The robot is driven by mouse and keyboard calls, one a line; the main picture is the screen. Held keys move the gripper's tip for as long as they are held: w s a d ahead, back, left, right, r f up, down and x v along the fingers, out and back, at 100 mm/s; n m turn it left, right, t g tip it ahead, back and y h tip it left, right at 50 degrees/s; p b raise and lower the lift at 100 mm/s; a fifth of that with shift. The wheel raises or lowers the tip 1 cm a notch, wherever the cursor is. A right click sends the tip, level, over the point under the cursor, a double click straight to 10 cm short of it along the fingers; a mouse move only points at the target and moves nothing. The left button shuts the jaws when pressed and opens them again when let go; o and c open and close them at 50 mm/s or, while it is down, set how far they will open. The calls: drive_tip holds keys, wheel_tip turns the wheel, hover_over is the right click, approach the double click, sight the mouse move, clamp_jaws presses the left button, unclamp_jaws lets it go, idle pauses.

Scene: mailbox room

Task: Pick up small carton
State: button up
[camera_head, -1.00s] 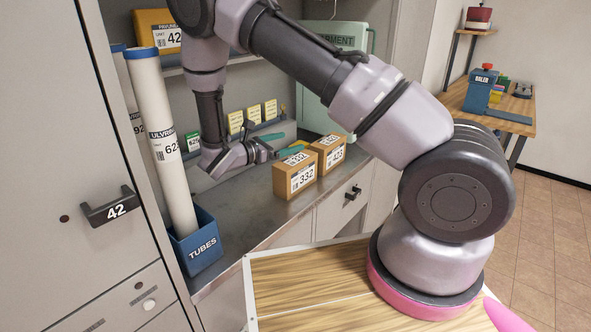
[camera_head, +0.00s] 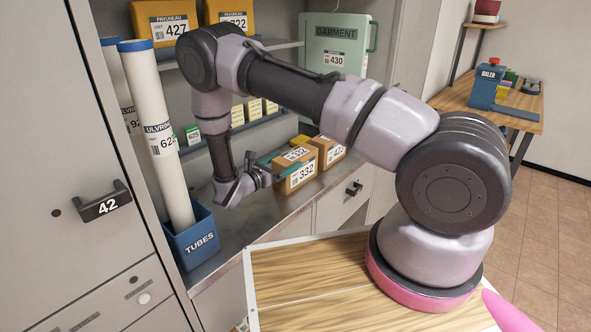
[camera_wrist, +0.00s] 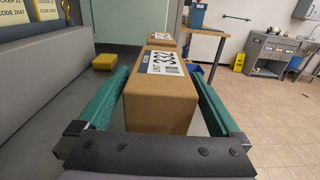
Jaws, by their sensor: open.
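A small brown carton labelled 332 (camera_head: 296,176) stands on the grey counter, and a second one labelled 425 (camera_head: 331,153) stands just behind it to the right. My gripper (camera_head: 268,165) is open at the near left end of carton 332. In the wrist view carton 332 (camera_wrist: 160,108) lies between my two green fingers, one along each side, with narrow gaps visible. The second carton (camera_wrist: 162,41) shows beyond it. In the head view the fingers partly overlap carton 332, so contact is hard to tell.
A blue TUBES bin (camera_head: 199,245) with tall white tubes stands left on the counter. The counter's front is clear.

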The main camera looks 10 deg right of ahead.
sight(294, 154)
drive_tip(key=x, duration=0.4)
drive_tip(key=shift+w+d, duration=0.15)
drive_tip(key=shift+d, duration=0.1)
drive_tip(key=shift+c, duration=0.3)
clamp_jaws()
